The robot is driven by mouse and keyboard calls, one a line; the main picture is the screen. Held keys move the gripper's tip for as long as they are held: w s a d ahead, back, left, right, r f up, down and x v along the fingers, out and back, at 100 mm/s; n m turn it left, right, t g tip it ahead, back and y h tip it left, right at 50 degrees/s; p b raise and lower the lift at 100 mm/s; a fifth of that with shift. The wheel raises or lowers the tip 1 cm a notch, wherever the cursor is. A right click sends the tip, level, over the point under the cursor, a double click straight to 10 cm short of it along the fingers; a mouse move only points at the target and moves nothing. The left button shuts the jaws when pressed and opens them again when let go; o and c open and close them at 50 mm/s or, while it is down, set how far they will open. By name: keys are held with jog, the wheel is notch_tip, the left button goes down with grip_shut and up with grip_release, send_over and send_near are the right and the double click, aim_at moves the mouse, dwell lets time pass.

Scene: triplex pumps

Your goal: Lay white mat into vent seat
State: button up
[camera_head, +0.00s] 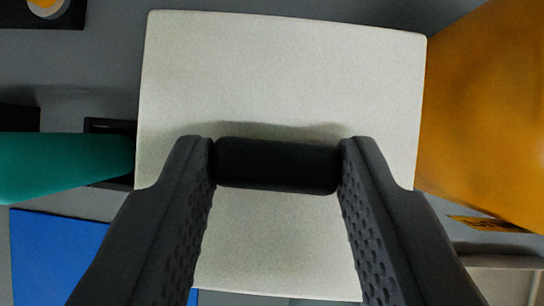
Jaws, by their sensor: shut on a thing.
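The white mat (285,75) is a pale, flat, near-square panel that fills the middle of the view. A black cylindrical handle (277,166) lies across its middle. My gripper (277,158) is shut on this handle, with one dark textured finger at each end. The mat casts a shadow on the grey surface to its left. I cannot tell whether it hangs above or touches what is under it. No vent seat can be made out for sure; the mat hides what lies below it.
A large orange block (490,110) stands close along the mat's right edge. A teal rounded part (65,165) reaches the left edge, over a black frame (108,126). A blue panel (55,255) lies lower left. Grey surface shows at upper left.

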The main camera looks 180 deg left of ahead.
aim_at(276, 174)
jog(key=shift+d+f, duration=0.1)
jog(key=shift+f, duration=4.05)
jog(key=shift+f, duration=0.1)
jog(key=o, duration=1)
jog(key=v, duration=1.2)
jog(key=shift+w+r, duration=0.1)
jog(key=shift+r, duration=0.15)
